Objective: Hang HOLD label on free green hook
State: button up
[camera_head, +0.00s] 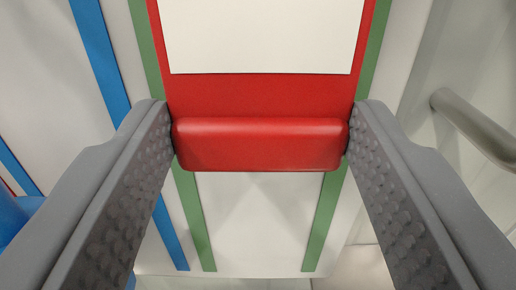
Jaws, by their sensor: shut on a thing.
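A red label (260,95) with a blank white panel fills the upper middle of the view; no lettering shows on the part in sight, and its top runs out of frame. A thick red grip bar (261,144) forms its lower edge. My gripper (261,135) is shut on this bar, one grey finger pressed against each end. Behind the label, a green-outlined area (197,222) lies on a white panel, and the label overlaps it between its two green side lines. No hook is visible; any hook there is hidden or out of frame.
Blue lines (100,62) mark another area on the panel at left. A blue object (14,215) shows at the lower left edge, partly cut off. A grey metal bar (475,127) sticks out at right, near my right finger.

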jog(key=o, duration=1.5)
jog(key=shift+c, duration=0.2)
jog(key=shift+s, duration=0.1)
jog(key=s+p, duration=0.2)
jog(key=s, duration=1.1)
jog(key=shift+s+f+p, duration=0.25)
jog(key=shift+f+p, duration=0.1)
